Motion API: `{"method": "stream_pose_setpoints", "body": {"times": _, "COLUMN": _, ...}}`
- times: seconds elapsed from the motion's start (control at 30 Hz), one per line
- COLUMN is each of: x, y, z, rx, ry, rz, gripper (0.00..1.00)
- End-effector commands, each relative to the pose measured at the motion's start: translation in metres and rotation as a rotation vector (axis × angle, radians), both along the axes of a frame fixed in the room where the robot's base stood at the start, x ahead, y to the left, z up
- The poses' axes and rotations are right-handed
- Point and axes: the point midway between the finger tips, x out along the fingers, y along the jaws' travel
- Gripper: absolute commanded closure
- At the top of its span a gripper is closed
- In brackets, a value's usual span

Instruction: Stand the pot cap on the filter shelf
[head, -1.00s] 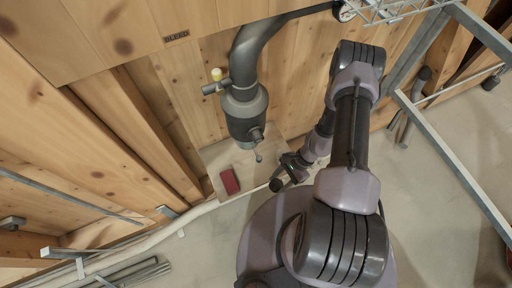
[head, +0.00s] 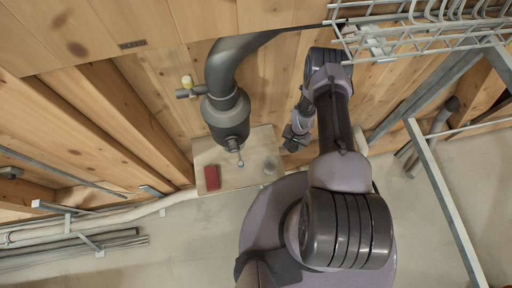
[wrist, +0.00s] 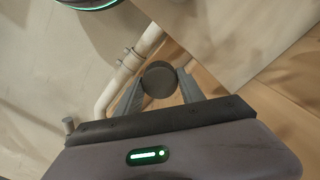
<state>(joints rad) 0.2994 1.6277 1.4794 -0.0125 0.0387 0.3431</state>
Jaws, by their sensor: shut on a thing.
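The pot cap (wrist: 159,79) is a dark grey round piece between the two fingers of my gripper (wrist: 160,90) in the wrist view, its flat round face towards the camera. My gripper is shut on it. In the head view my gripper (head: 292,140) is just right of the filter shelf, and the cap is too small there to make out clearly. The filter shelf (head: 235,178) is a pale wooden board against the wall, below the grey pot (head: 226,115) on its bent pipe. I cannot tell the height of the cap over the shelf.
The shelf's middle is bare. A wire rack (head: 420,38) hangs at upper right. A pale pipe (head: 125,215) runs low along the wall.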

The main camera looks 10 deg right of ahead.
Motion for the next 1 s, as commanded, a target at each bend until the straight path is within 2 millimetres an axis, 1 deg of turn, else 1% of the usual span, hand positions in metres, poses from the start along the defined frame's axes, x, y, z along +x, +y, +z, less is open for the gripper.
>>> {"method": "stream_pose_setpoints", "body": {"times": 0.03, "x": 0.007, "y": 0.017, "z": -0.003, "rx": 0.0, "ry": -0.001, "rz": 0.009, "gripper": 1.0}}
{"method": "stream_pose_setpoints", "body": {"times": 0.1, "x": 0.015, "y": 0.041, "z": -0.003, "rx": 0.0, "ry": -0.001, "rz": 0.009, "gripper": 1.0}}
{"method": "stream_pose_setpoints", "body": {"times": 0.2, "x": 0.026, "y": 0.072, "z": -0.003, "rx": 0.0, "ry": -0.001, "rz": 0.006, "gripper": 1.0}}
{"method": "stream_pose_setpoints", "body": {"times": 0.3, "x": 0.034, "y": 0.093, "z": -0.002, "rx": 0.0, "ry": -0.001, "rz": 0.003, "gripper": 1.0}}
{"method": "stream_pose_setpoints", "body": {"times": 0.33, "x": 0.036, "y": 0.097, "z": -0.002, "rx": 0.001, "ry": -0.001, "rz": 0.002, "gripper": 1.0}}
{"method": "stream_pose_setpoints", "body": {"times": 0.47, "x": 0.04, "y": 0.11, "z": -0.001, "rx": 0.0, "ry": 0.0, "rz": 0.001, "gripper": 1.0}}
{"method": "stream_pose_setpoints", "body": {"times": 0.5, "x": 0.042, "y": 0.117, "z": -0.002, "rx": 0.001, "ry": -0.001, "rz": 0.002, "gripper": 1.0}}
{"method": "stream_pose_setpoints", "body": {"times": 0.6, "x": 0.041, "y": 0.115, "z": -0.029, "rx": 0.0, "ry": 0.001, "rz": -0.002, "gripper": 1.0}}
{"method": "stream_pose_setpoints", "body": {"times": 0.67, "x": 0.042, "y": 0.115, "z": -0.038, "rx": 0.001, "ry": 0.001, "rz": -0.002, "gripper": 1.0}}
{"method": "stream_pose_setpoints", "body": {"times": 0.83, "x": 0.042, "y": 0.115, "z": -0.035, "rx": 0.0, "ry": 0.0, "rz": -0.001, "gripper": 1.0}}
{"method": "stream_pose_setpoints", "body": {"times": 0.97, "x": 0.042, "y": 0.115, "z": -0.038, "rx": 0.0, "ry": 0.0, "rz": -0.002, "gripper": 1.0}}
{"method": "stream_pose_setpoints", "body": {"times": 1.0, "x": 0.042, "y": 0.115, "z": -0.038, "rx": 0.0, "ry": 0.0, "rz": -0.002, "gripper": 0.5}}
